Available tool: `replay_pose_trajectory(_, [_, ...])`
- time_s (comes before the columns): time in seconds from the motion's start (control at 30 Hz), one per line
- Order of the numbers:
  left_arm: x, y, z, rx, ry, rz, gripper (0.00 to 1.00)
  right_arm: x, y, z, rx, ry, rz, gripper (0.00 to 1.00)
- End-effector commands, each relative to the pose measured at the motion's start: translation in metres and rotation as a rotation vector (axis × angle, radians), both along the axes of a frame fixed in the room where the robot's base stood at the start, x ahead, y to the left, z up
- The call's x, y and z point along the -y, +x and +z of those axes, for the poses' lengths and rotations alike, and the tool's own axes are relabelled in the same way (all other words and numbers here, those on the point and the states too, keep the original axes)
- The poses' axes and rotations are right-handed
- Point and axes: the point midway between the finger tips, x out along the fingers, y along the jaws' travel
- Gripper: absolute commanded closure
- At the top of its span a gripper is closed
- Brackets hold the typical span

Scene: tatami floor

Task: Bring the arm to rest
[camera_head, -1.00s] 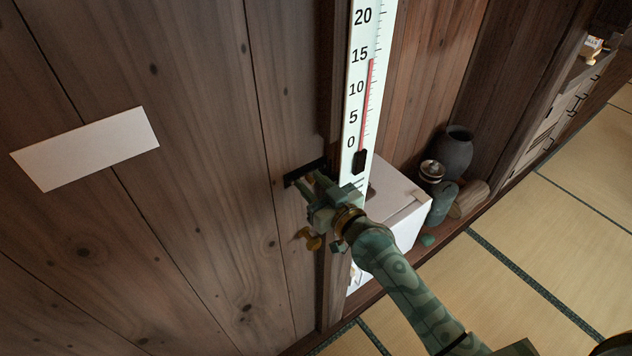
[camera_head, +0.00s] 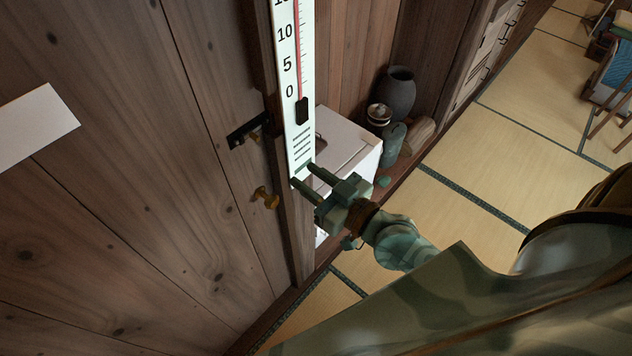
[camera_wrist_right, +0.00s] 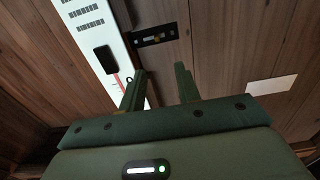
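My right gripper (camera_head: 301,174) is open and empty, its two fingers apart. In the head view it is in front of the lower end of the white thermometer strip (camera_head: 300,140), right of the door's brass knob (camera_head: 266,197). In the right wrist view the open fingers (camera_wrist_right: 158,83) point towards the wooden wall, with the thermometer strip (camera_wrist_right: 97,45) behind the left finger and the dark latch plate (camera_wrist_right: 155,36) beyond the gap. The latch (camera_head: 247,131) also shows in the head view, clear of my fingers. My left gripper is in neither view.
A white box (camera_head: 345,140) stands behind my gripper. A dark vase (camera_head: 397,94) and a green jar (camera_head: 392,143) stand beside it on the ledge. A blank white card (camera_head: 32,126) is on the plank door. Open tatami (camera_head: 490,150) lies to the right.

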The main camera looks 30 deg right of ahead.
Motion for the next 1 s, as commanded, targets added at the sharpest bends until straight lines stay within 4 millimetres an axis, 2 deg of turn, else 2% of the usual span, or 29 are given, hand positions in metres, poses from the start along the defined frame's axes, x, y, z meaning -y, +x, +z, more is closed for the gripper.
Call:
replay_pose_trajectory(0.17, [0.0,0.0,-0.002,0.0,0.0,0.0,0.64,0.004,-0.012,0.0,0.0,0.001,0.001,0.67])
replay_pose_trajectory(0.77, [0.0,0.0,-0.002,0.0,0.0,0.0,0.64,0.004,-0.013,-0.003,-0.024,0.03,0.005,0.67])
replay_pose_trajectory(0.87, [0.0,0.0,-0.001,0.0,0.0,0.0,0.64,0.013,-0.016,-0.05,-0.126,-0.016,-0.007,0.67])
replay_pose_trajectory(0.97, [0.0,0.0,-0.005,0.0,0.0,0.0,0.64,0.03,-0.028,-0.126,-0.28,-0.087,-0.038,0.67])
replay_pose_trajectory(1.0, [0.0,0.0,-0.01,-0.001,0.0,0.0,0.64,0.038,-0.036,-0.163,-0.351,-0.118,-0.052,0.67])
